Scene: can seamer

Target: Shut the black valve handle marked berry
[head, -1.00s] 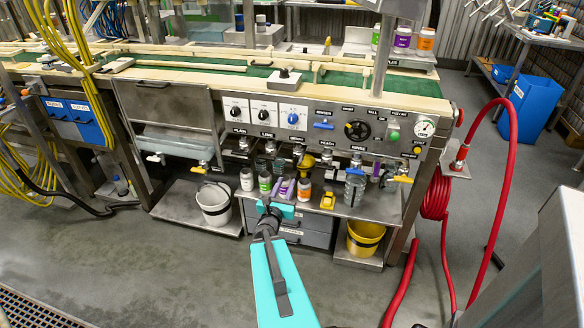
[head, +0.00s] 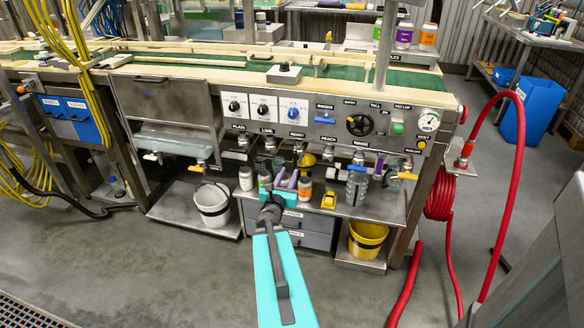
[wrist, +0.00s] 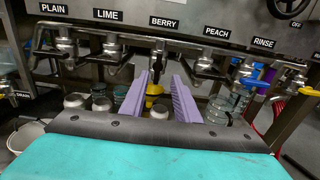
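The berry valve (wrist: 158,52) hangs under the BERRY label in the middle of the wrist view. Its dark handle (wrist: 157,70) seems to point down or toward me, nearly in line with the gap between my fingers; its exact angle is hard to tell. In the head view the valve is small and partly hidden by bottles and a yellow funnel. My gripper (wrist: 158,98) has two purple ribbed fingers spread apart with nothing held between them. They are below and in front of the valve, and no contact shows. It also shows in the head view (head: 284,181).
Lime (wrist: 112,50) and peach (wrist: 205,62) valves flank the berry valve. A yellow funnel (wrist: 154,89) is behind my fingers. Bottles (head: 305,188) stand on the shelf below. A white bucket (head: 212,204) and yellow bucket (head: 367,239) stand lower; the floor in front is clear.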

